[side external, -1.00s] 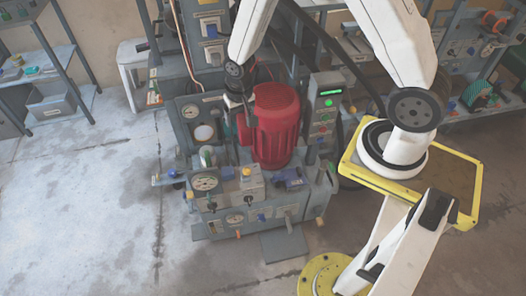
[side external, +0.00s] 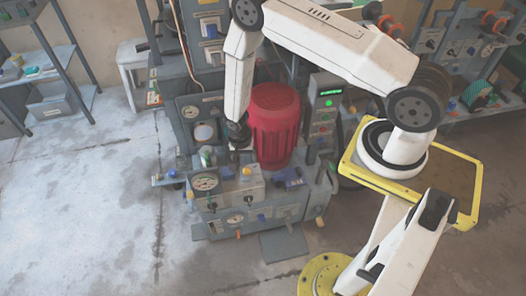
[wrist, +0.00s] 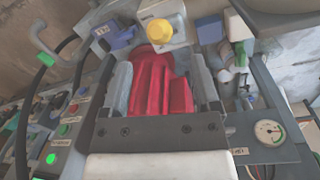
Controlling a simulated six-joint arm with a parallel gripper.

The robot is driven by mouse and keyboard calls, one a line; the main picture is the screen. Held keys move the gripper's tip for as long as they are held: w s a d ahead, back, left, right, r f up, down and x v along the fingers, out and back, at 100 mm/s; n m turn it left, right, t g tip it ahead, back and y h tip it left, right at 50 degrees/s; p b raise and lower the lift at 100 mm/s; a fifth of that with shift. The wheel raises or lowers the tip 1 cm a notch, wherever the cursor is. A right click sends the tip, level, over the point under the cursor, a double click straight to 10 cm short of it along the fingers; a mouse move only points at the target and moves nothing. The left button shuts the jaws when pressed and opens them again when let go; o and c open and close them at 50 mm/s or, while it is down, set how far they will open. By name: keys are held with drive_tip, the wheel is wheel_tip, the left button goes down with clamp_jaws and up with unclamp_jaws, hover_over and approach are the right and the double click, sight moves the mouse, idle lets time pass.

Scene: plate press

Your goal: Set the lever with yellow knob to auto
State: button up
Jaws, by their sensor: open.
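The yellow knob (side external: 247,171) sits on a pale grey box (side external: 238,187) on the front of the press bench. In the wrist view the yellow knob (wrist: 160,31) is near the top centre, on the pale box. The lever's shaft and any auto marking cannot be made out. My gripper (side external: 236,153) points down just above and behind the pale box. In the wrist view my gripper (wrist: 160,68) has its two fingers spread apart with nothing held. The knob lies beyond the fingertips, apart from them.
A large red motor (side external: 275,125) stands close to the right of my gripper. A blue part (side external: 290,178) is right of the pale box. A control panel with a green light (side external: 328,103) stands behind to the right.

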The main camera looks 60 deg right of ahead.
sight(246, 168)
drive_tip(key=shift+f, duration=0.25)
drive_tip(key=shift+s+d+f, duration=0.1)
drive_tip(key=shift+s+f, duration=0.05)
drive_tip(key=shift+f, duration=1.7)
drive_tip(key=shift+s+d+f, duration=0.1)
drive_tip(key=shift+f, duration=1.75)
clamp_jaws()
